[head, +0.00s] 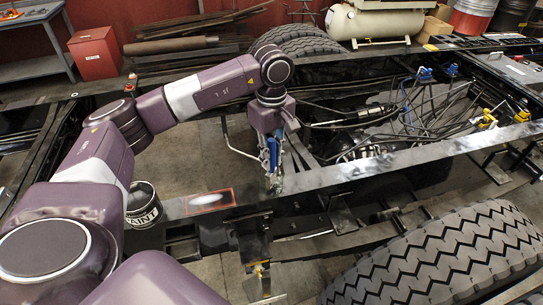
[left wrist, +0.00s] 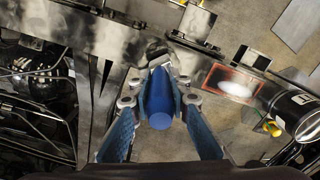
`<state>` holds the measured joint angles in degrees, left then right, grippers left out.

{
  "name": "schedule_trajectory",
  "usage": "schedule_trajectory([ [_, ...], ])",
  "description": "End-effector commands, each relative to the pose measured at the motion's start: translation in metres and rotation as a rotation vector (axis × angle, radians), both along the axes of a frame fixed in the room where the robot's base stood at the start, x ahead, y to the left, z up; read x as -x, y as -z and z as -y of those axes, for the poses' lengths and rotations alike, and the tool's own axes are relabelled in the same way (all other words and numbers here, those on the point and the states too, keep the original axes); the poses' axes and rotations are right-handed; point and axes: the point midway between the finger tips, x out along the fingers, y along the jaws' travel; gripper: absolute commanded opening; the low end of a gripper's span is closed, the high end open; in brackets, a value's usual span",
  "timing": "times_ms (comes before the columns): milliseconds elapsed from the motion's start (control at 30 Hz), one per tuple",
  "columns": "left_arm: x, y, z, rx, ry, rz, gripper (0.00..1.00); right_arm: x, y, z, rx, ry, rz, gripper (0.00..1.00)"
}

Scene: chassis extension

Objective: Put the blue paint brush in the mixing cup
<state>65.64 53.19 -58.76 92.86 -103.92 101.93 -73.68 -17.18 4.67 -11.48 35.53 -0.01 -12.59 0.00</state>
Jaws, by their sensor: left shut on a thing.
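My left gripper (head: 275,180) is over the near chassis rail, pointing down. It is shut on the blue paint brush (head: 273,150), held roughly upright between the fingers. In the left wrist view, the brush's thick blue handle (left wrist: 160,108) points toward the camera, and the gripper (left wrist: 158,90) closes on it from both sides. The brush's lower end is hard to make out. A black can labelled PAINT (head: 143,207), apparently the mixing cup, stands on the rail to the left of the gripper. It also shows at the right of the left wrist view (left wrist: 297,112). My right gripper is out of view.
A red-bordered plate with a white patch (head: 209,201) lies on the rail between the can and the gripper. Cables and hoses (head: 440,105) fill the chassis beyond. A large tire (head: 440,255) is at the lower right. A red cabinet (head: 96,54) stands behind.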

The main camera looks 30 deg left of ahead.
Motion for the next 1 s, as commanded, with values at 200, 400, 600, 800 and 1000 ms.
schedule_trajectory([
  [200, 0.0001, -0.0001, 0.0, 0.0, 0.0, 0.0, 0.33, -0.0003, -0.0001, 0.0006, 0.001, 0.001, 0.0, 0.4],
  [400, 0.0, -0.0001, 0.0001, 0.0, 0.0, 0.0, 0.37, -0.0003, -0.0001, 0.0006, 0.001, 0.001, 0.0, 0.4],
  [600, 0.0, -0.0002, 0.0001, 0.0, 0.0, 0.0, 0.37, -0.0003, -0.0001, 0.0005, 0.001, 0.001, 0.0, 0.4],
  [800, 0.0, -0.0002, 0.0001, 0.0, 0.0, 0.0, 0.37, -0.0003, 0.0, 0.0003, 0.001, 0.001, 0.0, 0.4],
  [1000, -0.0004, -0.0001, 0.0003, 0.001, 0.0, 0.0, 0.37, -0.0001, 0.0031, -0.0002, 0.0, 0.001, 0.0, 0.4],
])
